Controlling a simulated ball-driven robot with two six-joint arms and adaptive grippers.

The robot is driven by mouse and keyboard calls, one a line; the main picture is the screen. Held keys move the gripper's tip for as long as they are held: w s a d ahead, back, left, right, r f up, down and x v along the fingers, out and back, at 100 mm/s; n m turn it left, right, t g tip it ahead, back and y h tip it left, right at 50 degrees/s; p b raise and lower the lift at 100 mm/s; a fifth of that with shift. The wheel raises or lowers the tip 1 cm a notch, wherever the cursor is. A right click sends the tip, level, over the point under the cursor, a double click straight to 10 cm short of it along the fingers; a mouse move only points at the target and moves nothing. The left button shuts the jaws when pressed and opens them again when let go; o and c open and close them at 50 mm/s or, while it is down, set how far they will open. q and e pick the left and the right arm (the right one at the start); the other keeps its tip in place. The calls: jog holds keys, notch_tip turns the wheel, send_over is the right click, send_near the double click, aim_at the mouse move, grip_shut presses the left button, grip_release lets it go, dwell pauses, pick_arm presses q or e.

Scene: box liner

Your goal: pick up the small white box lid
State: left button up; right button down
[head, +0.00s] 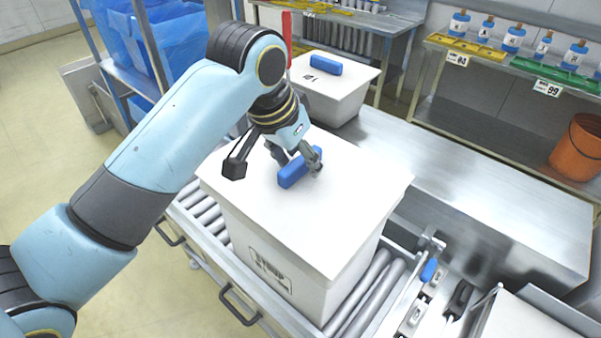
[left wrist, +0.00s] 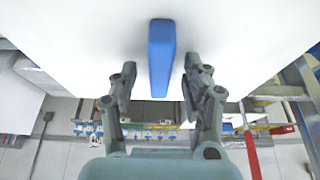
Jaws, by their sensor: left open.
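A white box with a flat white lid (head: 335,222) stands on rollers in the middle of the head view. The lid has a blue block handle (head: 297,171). A smaller-looking white lidded box (head: 345,74) with its own blue handle (head: 325,65) stands behind it. My left gripper (head: 300,162) is open at the front lid's handle, with a finger on either side. In the left wrist view the handle (left wrist: 161,55) lies between the spread fingers (left wrist: 160,84), with gaps visible on both sides. My right gripper is not in view.
A bare steel table (head: 470,190) runs to the right of the front box. A shelf with blue-labelled bottles (head: 513,40) and an orange bucket (head: 577,148) is beyond it. A rack with blue bins (head: 165,45) stands behind my left arm. Conveyor rollers (head: 365,290) show under the box.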

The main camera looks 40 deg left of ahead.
pick_arm(q)
jog(key=shift+f, duration=0.2)
grip_shut()
jog(key=shift+r, duration=0.1)
dwell(0.4)
